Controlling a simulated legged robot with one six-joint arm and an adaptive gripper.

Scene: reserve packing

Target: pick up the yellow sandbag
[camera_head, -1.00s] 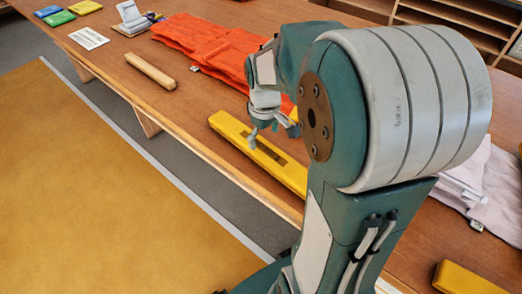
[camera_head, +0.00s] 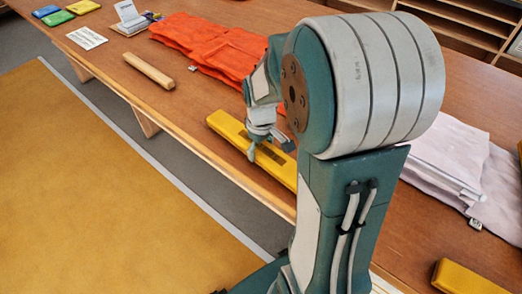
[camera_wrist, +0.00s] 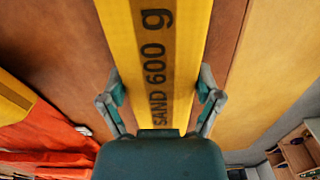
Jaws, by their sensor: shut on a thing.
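The yellow sandbag (camera_head: 229,129) is a long flat bar lying along the front part of the wooden table in the head view. In the wrist view the sandbag (camera_wrist: 188,28) runs up the middle, with dark lettering "SAND 600 g". My gripper (camera_head: 266,150) is down at the sandbag in the head view. In the wrist view my gripper (camera_wrist: 160,92) has one finger against each long side of the bag and is shut on it. My arm hides part of the sandbag's right end in the head view. I cannot tell any gap under it.
A wooden bar (camera_head: 149,71) lies left on the table (camera_head: 190,105). Orange cloth (camera_head: 213,48) lies behind the sandbag. Folded pale pink cloth (camera_head: 455,160) and another yellow block (camera_head: 464,279) are at right. Small coloured packs (camera_head: 58,18) and a white card (camera_head: 87,38) are far left.

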